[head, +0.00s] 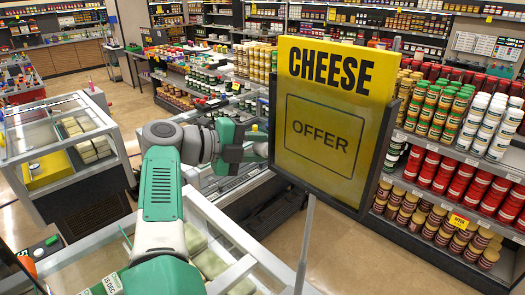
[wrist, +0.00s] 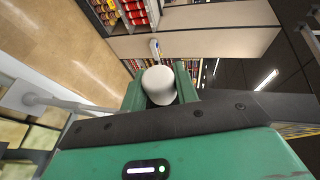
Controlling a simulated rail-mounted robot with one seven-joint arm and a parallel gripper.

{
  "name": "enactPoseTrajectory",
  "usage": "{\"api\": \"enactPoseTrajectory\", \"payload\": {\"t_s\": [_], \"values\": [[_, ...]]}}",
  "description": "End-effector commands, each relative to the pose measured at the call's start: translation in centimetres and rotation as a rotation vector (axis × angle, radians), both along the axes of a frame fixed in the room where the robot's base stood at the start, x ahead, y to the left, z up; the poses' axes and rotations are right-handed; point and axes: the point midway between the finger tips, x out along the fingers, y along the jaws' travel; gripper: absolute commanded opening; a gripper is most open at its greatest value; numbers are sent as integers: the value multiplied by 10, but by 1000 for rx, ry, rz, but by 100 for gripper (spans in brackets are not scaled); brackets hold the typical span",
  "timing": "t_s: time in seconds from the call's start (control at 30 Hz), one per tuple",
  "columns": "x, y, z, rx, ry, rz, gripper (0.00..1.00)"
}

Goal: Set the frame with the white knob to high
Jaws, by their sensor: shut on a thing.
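The frame (head: 362,206) is a dark upright holder on a thin pole at right of centre in the head view. It holds a yellow CHEESE OFFER sign (head: 322,165). My arm reaches to the frame's left side, and the frame hides my gripper's tips there. In the wrist view, the rounded white knob (wrist: 158,88) sits between the two green fingers of my gripper (wrist: 160,84). The gripper is shut on the knob. The knob does not show in the head view.
Glass-topped chest freezers (head: 60,130) stand at the left, and another lies below my arm. Shelves of jars and tins (head: 450,150) stand behind and right of the sign. Bare floor (head: 330,250) lies below the sign.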

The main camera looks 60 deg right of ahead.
Motion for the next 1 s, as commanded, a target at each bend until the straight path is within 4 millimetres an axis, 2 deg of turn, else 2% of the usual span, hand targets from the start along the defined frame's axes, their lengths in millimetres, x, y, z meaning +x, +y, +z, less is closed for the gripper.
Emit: {"api": "enactPoseTrajectory", "payload": {"t_s": [0.03, 0.37, 0.4, 0.47, 0.5, 0.77, 0.87, 1.0], "values": [[0, 0, 6, -6, 1, -1, 0], [0, 1, 9, -10, 3, -2, 0], [-1, 1, 9, -10, 3, -2, 38], [-1, 1, 8, -10, 3, -2, 49], [0, 0, 8, -8, 3, -2, 52], [1, 1, 5, -4, 1, 0, 52], [10, 10, 7, -4, 1, 2, 52], [31, 34, 17, -5, 0, 4, 52]]}}
